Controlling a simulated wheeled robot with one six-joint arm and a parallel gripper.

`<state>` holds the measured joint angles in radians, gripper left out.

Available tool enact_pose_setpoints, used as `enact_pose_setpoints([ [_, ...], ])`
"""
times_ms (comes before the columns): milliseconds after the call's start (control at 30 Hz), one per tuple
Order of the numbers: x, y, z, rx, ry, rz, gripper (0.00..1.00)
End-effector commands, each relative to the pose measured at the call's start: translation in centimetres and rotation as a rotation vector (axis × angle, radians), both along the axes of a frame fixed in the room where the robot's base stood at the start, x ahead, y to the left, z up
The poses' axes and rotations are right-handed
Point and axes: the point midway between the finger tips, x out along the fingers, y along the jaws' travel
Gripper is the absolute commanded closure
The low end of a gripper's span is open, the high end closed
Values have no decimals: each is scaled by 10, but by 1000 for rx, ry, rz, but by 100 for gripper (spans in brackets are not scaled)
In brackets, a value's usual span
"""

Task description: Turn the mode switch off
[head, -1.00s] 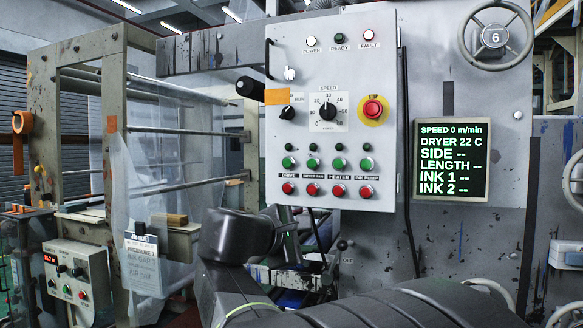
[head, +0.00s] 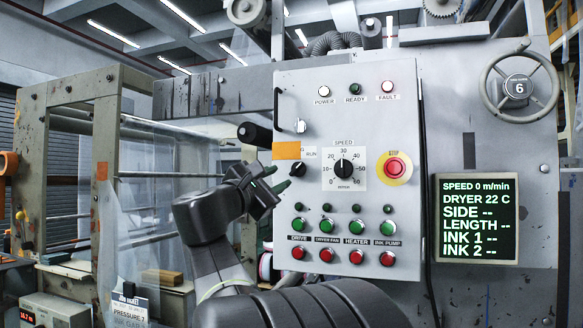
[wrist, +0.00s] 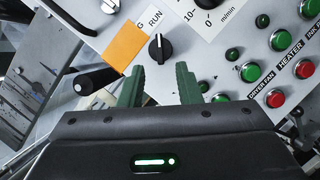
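The mode switch (head: 297,169) is a black rotary knob on the grey control panel, beside the label RUN and below an orange tape patch. In the wrist view the knob (wrist: 160,48) shows a white mark that points roughly toward RUN. The tape covers part of the lettering around it; only a "G" shows beside it. My gripper (head: 281,178) is at the panel's left edge, just below and left of the knob. In the wrist view its dark green fingers (wrist: 160,72) are apart and empty, with the knob ahead of the gap between them. No contact with the knob shows.
The speed dial (head: 344,168) and red stop button (head: 394,168) are right of the switch. Green buttons (head: 327,227) and red buttons (head: 327,255) line the panel below. A black handle (wrist: 97,80) sticks out left of my gripper. The display (head: 476,218) reads speed 0.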

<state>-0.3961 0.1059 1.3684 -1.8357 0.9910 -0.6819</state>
Motion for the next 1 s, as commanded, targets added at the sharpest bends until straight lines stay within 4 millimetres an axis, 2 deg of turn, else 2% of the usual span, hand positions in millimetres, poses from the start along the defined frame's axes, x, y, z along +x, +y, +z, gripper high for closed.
enact_pose_setpoints([
  [100,19,-14,9,-1,2,-6,69],
  [300,41,-29,16,-1,1,-3,69],
  [500,51,-35,18,0,0,0,69],
  [767,51,-35,17,0,0,0,69],
  [900,51,-35,17,0,0,0,97],
  [933,51,-35,17,0,0,0,100],
  [1000,51,-35,17,0,0,0,100],
])
